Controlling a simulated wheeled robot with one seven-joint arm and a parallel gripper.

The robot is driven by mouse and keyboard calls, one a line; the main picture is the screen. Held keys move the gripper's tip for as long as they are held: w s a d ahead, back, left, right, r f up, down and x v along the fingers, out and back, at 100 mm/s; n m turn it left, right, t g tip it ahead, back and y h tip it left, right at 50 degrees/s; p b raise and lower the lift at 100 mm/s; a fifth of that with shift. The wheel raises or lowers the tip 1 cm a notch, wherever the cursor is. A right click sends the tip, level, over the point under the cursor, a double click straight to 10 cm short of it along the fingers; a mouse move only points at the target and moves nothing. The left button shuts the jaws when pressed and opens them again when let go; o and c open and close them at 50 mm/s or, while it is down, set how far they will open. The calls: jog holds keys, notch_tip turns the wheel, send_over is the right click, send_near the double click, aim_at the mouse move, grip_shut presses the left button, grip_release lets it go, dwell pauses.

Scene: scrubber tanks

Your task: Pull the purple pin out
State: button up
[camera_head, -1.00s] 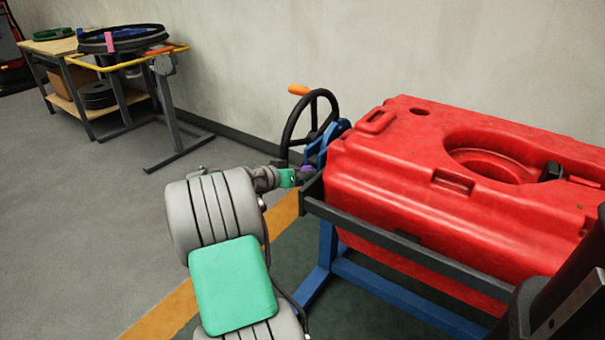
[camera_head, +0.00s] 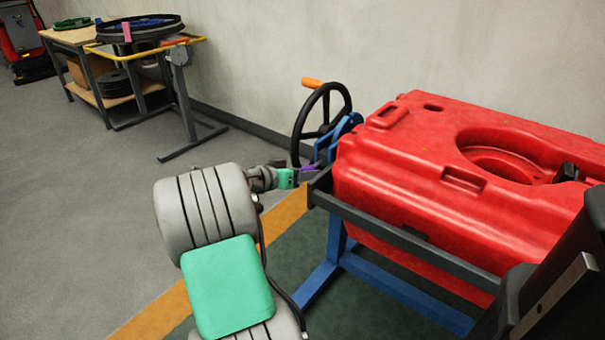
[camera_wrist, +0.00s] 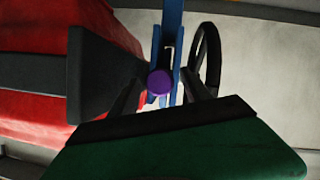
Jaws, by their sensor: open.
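The purple pin (camera_wrist: 160,82) shows end-on as a round purple head in the wrist view, in front of a blue bracket (camera_wrist: 170,22). In the head view the pin (camera_head: 308,168) is a small purple piece beside the stand's dark end. My gripper (camera_wrist: 160,95) is open, with one dark finger on each side of the pin head and a gap on both sides. In the head view my gripper (camera_head: 298,178) is at the left of the bracket, level with the pin. How deep the pin sits in the bracket is hidden.
A red tank (camera_head: 400,165) lies on a blue stand (camera_head: 390,292) with a dark rail (camera_head: 410,243). A black handwheel (camera_head: 297,130) with an orange handle stands just behind my gripper. A workbench (camera_head: 75,38) is far left. The floor at left is clear.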

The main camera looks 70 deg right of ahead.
jog(key=p+v, duration=0.2)
jog(key=v, duration=0.5)
jog(key=shift+a, duration=0.35)
jog(key=shift+w+r, duration=0.1)
jog(key=shift+r, duration=0.15)
